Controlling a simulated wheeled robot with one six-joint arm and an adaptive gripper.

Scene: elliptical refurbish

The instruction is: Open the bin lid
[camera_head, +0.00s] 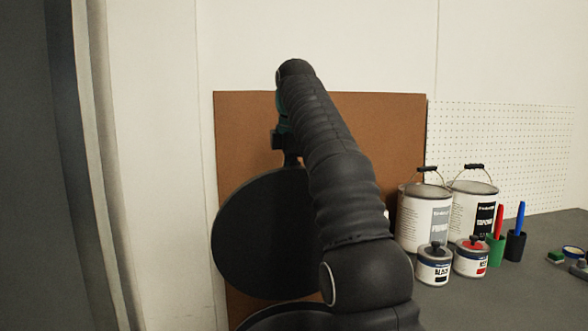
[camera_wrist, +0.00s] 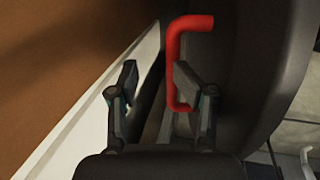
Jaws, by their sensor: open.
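The bin lid (camera_head: 262,235) is a dark round disc. In the head view it stands tilted up, its broad face toward the camera, above a dark curved bin rim (camera_head: 275,316) at the bottom edge. In the wrist view the dark lid (camera_wrist: 262,60) fills the right side, with a red bent handle (camera_wrist: 176,50) on it. My gripper (camera_wrist: 156,76) is open, with nothing seen between its fingers. Its right finger overlaps the red handle; I cannot tell whether they touch. In the head view my arm hides the right part of the lid, and my gripper is at the lid's top edge.
A brown board (camera_head: 375,120) stands behind the lid against the white wall. Paint cans (camera_head: 424,222), smaller tins (camera_head: 433,266) and marker cups (camera_head: 515,246) stand on a grey worktop (camera_head: 525,290) at right. A dark upright panel (camera_head: 25,170) is at far left.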

